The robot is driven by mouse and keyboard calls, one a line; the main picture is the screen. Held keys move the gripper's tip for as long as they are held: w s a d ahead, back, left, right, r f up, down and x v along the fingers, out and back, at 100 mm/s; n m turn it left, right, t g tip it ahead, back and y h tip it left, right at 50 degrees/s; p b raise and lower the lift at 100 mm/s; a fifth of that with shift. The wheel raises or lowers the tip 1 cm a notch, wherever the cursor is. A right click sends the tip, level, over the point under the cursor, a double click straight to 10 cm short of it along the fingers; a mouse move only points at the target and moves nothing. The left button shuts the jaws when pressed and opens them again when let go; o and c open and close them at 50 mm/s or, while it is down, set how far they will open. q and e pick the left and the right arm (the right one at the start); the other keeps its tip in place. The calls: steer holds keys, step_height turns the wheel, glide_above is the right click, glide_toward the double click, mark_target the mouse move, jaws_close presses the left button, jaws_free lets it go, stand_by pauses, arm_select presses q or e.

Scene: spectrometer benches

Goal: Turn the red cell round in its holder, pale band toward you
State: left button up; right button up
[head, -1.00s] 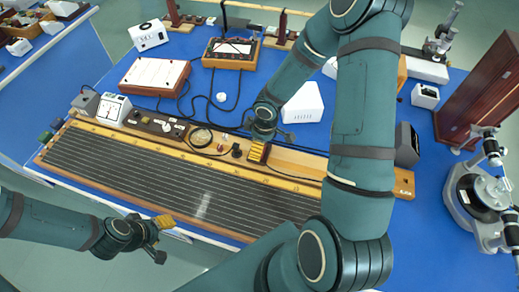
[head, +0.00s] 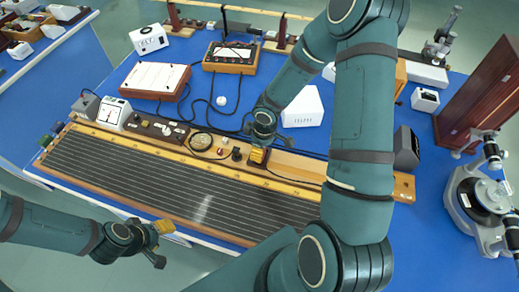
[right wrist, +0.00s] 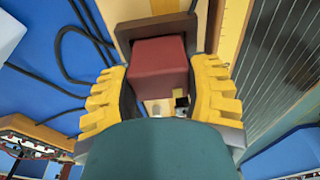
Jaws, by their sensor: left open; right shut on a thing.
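The red cell (right wrist: 160,66) sits between the yellow fingers of my right gripper (right wrist: 160,88) in the right wrist view. A dark brown holder frame (right wrist: 124,36) borders it at the top and sides. The right gripper is shut on the cell. I cannot make out a pale band on the faces that show. In the head view my right gripper (head: 258,156) is low at the bench's wooden rail, and its fingers and wrist hide the cell. My left gripper (head: 160,244) is open and empty, in front of the bench's near edge.
A long ruled dark panel (head: 150,186) fills the bench front. A white box (head: 303,108), a dial box (head: 113,114) and a wooden meter (head: 231,57) stand behind.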

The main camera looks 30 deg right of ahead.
step_height(320, 180, up, 9)
steer(key=shift+r+p, duration=0.2)
steer(key=shift+p, duration=0.9)
step_height(320, 180, up, 3)
steer(key=shift+p, duration=1.1)
steer(key=shift+f, duration=0.1)
